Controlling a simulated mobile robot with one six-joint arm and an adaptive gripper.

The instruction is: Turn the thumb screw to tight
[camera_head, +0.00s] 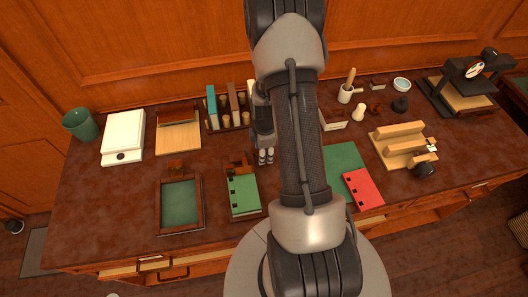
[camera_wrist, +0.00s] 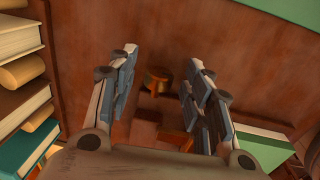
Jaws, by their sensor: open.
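My gripper (camera_head: 265,157) hangs over the dark tabletop, behind the green book with black marks (camera_head: 242,192). In the wrist view my gripper (camera_wrist: 161,62) is open and empty, its two blue-grey fingers well apart. A small round brass-coloured piece (camera_wrist: 157,80) shows between them, apart from both; it may be the thumb screw, but its handle shape is not clear. A reddish-brown wooden block (camera_wrist: 175,139) is just below it in that view. In the head view the brass piece cannot be made out beside the fingers. No tightness mark is readable.
Upright books in a rack (camera_head: 228,108) stand close behind and left of the gripper; books (camera_wrist: 25,85) line the wrist view's left edge. A red book (camera_head: 363,188), a wooden press (camera_head: 403,145) and a dark-framed tray (camera_head: 180,203) lie around. The front left tabletop is clear.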

